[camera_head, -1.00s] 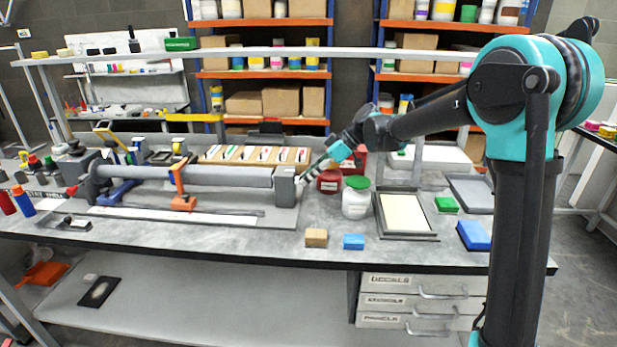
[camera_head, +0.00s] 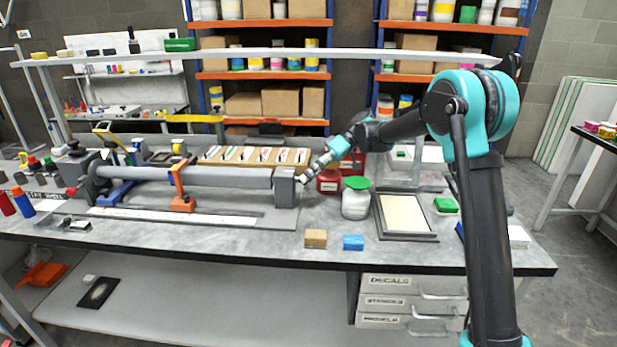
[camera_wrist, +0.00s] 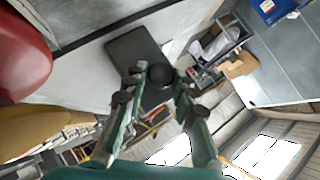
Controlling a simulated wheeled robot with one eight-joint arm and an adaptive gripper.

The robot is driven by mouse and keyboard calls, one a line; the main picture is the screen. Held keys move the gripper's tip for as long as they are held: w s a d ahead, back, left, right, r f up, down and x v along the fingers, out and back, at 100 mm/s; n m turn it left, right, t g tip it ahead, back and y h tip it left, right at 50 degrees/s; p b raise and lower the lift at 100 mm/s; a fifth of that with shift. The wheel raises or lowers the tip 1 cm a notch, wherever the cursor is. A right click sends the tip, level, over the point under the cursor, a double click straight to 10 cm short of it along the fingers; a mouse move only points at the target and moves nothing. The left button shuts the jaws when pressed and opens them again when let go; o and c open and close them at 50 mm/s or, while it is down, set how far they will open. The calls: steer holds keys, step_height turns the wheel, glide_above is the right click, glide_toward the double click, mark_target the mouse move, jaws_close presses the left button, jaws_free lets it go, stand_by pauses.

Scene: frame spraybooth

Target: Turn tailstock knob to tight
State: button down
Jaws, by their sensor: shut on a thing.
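The tailstock (camera_head: 284,190) is a grey block at the right end of the long grey tube (camera_head: 225,177) on the bench. In the wrist view, a dark round knob (camera_wrist: 160,76) sits between my fingertips, in front of a dark grey block (camera_wrist: 137,55). My gripper (camera_wrist: 160,88) is shut on this knob, with one finger on each side. In the head view, my gripper (camera_head: 303,179) is at the right end of the tailstock. The knob is too small to make out there, and no tight mark can be read.
A red jar (camera_head: 328,182) and a white jar with a green lid (camera_head: 356,199) stand close right of my gripper. An orange clamp (camera_head: 181,190) stands at the tube. A framed screen (camera_head: 404,214) lies farther right. Tan (camera_head: 316,238) and blue (camera_head: 353,242) blocks lie in front.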

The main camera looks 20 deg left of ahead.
stand_by(0.4)
steer(key=c, duration=1.2)
jaws_free()
step_height(320, 180, up, 10)
